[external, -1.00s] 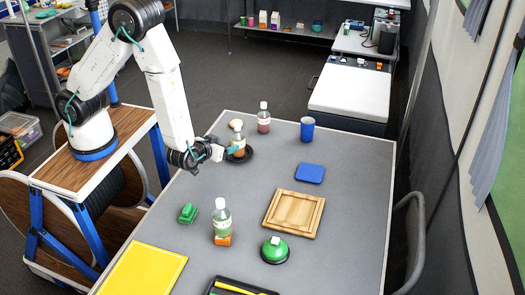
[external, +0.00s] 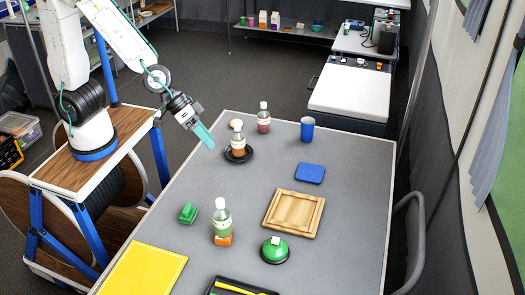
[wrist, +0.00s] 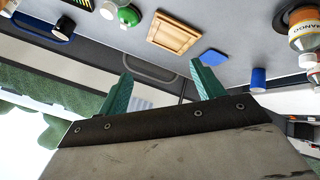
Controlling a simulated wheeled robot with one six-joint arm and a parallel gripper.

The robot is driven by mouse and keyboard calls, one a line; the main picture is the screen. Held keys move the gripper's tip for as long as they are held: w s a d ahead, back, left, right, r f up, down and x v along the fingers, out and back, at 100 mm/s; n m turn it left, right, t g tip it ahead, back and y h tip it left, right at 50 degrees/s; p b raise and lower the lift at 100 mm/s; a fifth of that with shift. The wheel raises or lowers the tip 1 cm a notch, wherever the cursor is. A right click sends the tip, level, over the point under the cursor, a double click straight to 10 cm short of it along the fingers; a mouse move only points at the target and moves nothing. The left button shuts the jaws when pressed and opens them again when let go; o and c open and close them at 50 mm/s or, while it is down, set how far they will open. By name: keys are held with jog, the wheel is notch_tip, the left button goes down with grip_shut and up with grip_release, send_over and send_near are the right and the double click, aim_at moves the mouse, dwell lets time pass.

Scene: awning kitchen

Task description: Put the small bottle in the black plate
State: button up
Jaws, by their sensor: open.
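A small bottle (external: 238,144) with an orange lower part and a pale label stands upright in the black plate (external: 249,157) near the table's far left edge. In the wrist view the bottle (wrist: 304,32) shows at the upper right with "MANGO" on its label, and part of the black plate (wrist: 283,14) shows at its base. My gripper (external: 203,136) is left of the bottle, apart from it, over the table's left edge. Its teal fingers (wrist: 160,80) are spread with nothing between them.
A red-toned bottle (external: 263,120) and blue cup (external: 307,130) stand at the back. A blue block (external: 311,173), wooden tray (external: 271,222), green-labelled bottle (external: 222,218) and green domed thing (external: 274,251) stand nearer.

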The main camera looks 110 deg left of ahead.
jog(key=s+d+r+m+g+h, duration=0.2)
jog(key=s+d+r+m, duration=0.1)
jog(key=s+r, duration=0.3)
jog(key=s+a+r+m+g+y, duration=0.1)
jog(key=s+a+r+m+g, duration=0.1)
jog(key=s, duration=0.9)
jog(key=s+a+r+m+g+y, duration=0.1)
jog(key=s+a+r+m+g, duration=0.1)
jog(key=s, duration=0.9)
jog(key=shift+s+a+r+g, duration=0.15)
jog(key=shift+s+a+g, duration=0.2)
jog(key=shift+a+g, duration=0.05)
